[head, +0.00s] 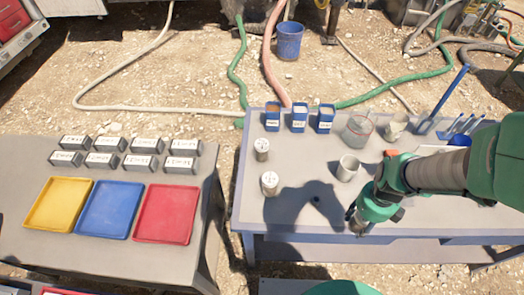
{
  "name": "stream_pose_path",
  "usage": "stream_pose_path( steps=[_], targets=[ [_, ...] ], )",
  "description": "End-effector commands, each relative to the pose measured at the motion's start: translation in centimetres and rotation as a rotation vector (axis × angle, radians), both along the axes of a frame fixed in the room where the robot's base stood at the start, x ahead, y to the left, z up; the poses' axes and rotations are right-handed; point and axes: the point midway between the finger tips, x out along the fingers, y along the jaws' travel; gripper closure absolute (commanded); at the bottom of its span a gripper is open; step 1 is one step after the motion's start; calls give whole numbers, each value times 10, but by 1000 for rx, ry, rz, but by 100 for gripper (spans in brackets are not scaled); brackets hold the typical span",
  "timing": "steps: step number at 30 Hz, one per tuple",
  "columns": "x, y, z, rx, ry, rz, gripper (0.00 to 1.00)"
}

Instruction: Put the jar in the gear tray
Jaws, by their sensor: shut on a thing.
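My gripper (354,217) is low over the front right part of the right table. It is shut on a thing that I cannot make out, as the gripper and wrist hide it. Two small pale jars with labelled lids stand upright on the left part of this table, a rear jar (262,149) and a front jar (269,184). Both are well left of my gripper. On the left table lie a yellow tray (58,205), a blue tray (109,210) and a red tray (165,214), all empty. I cannot tell which is the gear tray.
A metal cup (348,168) stands just behind my gripper. Blue labelled containers (299,119), a clear beaker (358,130) and a pale pot (396,125) stand at the back. Several dark labelled blocks (139,162) sit behind the trays. A gap separates the tables.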

Motion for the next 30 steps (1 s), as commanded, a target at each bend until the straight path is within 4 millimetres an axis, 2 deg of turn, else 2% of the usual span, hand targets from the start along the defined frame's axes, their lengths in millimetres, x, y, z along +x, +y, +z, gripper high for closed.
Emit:
stream_pose_path(
  steps=[8,14,23,30],
  targets=[
    [21,14,6,0,1,66,93],
    [43,31,13,0,1,139,93],
    [91,81,26,0,1,305,93],
    [125,130,34,1,0,441,93]
  ],
)
